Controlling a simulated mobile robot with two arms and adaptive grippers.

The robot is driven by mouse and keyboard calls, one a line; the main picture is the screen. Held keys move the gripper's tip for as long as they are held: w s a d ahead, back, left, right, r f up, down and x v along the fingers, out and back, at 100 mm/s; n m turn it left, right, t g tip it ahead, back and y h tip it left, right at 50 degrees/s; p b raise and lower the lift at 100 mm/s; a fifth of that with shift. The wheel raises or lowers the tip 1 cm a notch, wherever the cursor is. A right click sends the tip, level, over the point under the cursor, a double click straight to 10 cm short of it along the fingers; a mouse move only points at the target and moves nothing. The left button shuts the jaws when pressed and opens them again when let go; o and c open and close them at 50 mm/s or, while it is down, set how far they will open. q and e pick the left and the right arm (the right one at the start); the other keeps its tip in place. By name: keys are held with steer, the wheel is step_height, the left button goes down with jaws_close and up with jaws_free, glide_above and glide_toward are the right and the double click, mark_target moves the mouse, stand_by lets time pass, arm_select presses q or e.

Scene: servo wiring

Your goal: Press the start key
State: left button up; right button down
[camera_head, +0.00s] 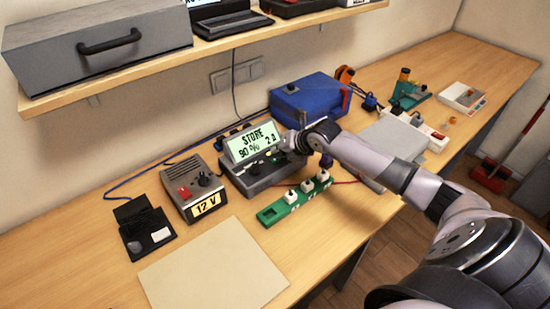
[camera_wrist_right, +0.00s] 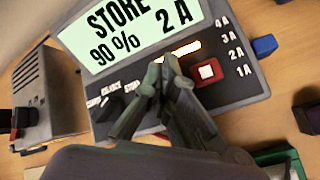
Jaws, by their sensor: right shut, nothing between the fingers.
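The charger (camera_head: 265,175) stands mid-table, its raised screen (camera_head: 252,143) reading STORE, 90 %, 2 A. The same screen shows in the wrist view (camera_wrist_right: 130,35). Below it are a glowing white bar with an orange edge (camera_wrist_right: 180,49), a red key with a white square (camera_wrist_right: 207,71) and dark knobs (camera_wrist_right: 130,86). I see no start label, so I cannot tell which is the start key. My right gripper (camera_wrist_right: 165,68) is shut and empty, its tips over the panel just below the bar and left of the red key. Contact is unclear. It also shows in the head view (camera_head: 284,151).
A 12 V supply (camera_head: 199,188) stands left of the charger. A green board with white blocks (camera_head: 272,213) lies in front, a blue case (camera_head: 300,104) behind. A beige mat (camera_head: 210,270) lies clear at front left. A shelf (camera_head: 190,50) overhangs the back.

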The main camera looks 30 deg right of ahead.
stand_by(0.3)
steer(key=shift+r+p, duration=0.8)
steer(key=shift+r, duration=0.05)
steer(key=shift+r, duration=0.1)
step_height(320, 180, up, 5)
steer(key=p, duration=0.4)
stand_by(0.7)
